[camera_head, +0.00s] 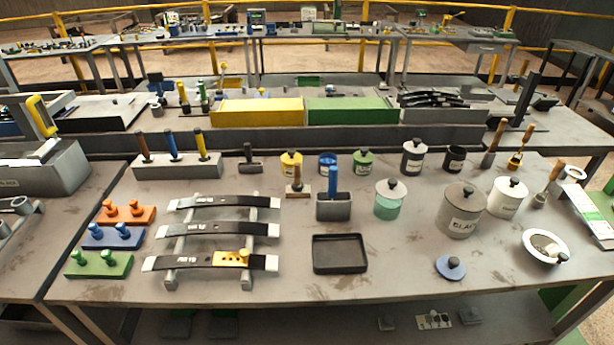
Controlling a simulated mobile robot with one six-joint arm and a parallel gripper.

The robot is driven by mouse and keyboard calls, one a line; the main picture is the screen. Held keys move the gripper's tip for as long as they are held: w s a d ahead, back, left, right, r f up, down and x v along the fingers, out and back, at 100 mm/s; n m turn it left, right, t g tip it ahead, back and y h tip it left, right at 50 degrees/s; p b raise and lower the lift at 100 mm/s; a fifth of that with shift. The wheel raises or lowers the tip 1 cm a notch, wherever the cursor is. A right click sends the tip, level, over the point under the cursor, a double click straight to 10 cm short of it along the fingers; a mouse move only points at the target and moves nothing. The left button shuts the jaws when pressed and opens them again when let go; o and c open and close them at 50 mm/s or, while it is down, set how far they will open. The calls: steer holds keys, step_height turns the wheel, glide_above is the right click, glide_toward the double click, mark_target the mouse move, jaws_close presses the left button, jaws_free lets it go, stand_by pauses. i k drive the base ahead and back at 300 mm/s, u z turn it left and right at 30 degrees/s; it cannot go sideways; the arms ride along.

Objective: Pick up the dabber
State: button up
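No object is labelled as the dabber, and I cannot tell for sure which one it is. Several handled tools stand on the bench. A dark block with a short upright handle (250,163) stands further back. My gripper is not in view.
Lidded pots (461,211) crowd the centre right, with a white bowl (544,247) nearby. Dark leaf springs on a rack (212,230) fill the left. A black tray (340,254) lies at the front centre. The front right of the bench (400,283) is mostly clear.

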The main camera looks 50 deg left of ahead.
mark_target(297, 186)
steer(key=u, duration=0.25)
steer(key=i, duration=0.45)
steer(key=u, duration=0.7)
steer(key=k, duration=0.2)
steer(key=u, duration=2.6)
steer(key=k, duration=0.5)
steer(key=z, duration=0.05)
